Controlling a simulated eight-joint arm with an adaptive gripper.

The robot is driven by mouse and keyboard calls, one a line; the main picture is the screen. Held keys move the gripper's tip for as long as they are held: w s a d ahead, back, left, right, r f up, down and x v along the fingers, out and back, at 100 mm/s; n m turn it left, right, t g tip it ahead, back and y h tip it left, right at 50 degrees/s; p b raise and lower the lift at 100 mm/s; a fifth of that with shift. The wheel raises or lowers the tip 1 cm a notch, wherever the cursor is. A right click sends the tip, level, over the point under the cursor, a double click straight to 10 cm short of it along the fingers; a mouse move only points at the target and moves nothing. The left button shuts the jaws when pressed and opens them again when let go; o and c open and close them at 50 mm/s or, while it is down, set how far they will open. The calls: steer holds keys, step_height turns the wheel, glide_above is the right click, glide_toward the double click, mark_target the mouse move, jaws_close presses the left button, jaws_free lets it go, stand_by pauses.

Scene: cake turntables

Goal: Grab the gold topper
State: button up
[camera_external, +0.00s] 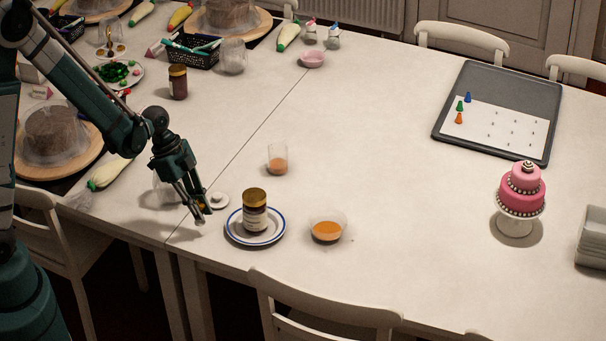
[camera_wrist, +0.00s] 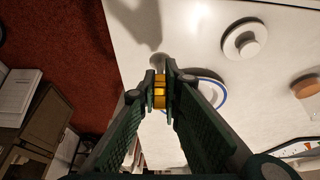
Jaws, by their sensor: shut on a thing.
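The gold topper (camera_wrist: 159,92) is a small shiny gold piece between my fingertips in the wrist view. My gripper (camera_wrist: 160,90) is shut on it, one finger on each side. In the external view my gripper (camera_external: 200,216) points down just above the table's near part, left of the blue-rimmed plate (camera_external: 232,238). A small gold patch shows at the fingers there, mostly hidden by them.
A gold-lidded jar (camera_external: 256,216) stands on the plate. A white knobbed lid (camera_external: 218,200) lies close behind my gripper. An orange-filled bowl (camera_external: 327,230) and glass (camera_external: 277,160) stand nearby. A pink tiered cake (camera_external: 521,193) is at right.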

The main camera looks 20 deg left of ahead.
mark_target(203, 205)
steer(key=shift+r+p, duration=0.6)
steer(key=shift+r, duration=2.4)
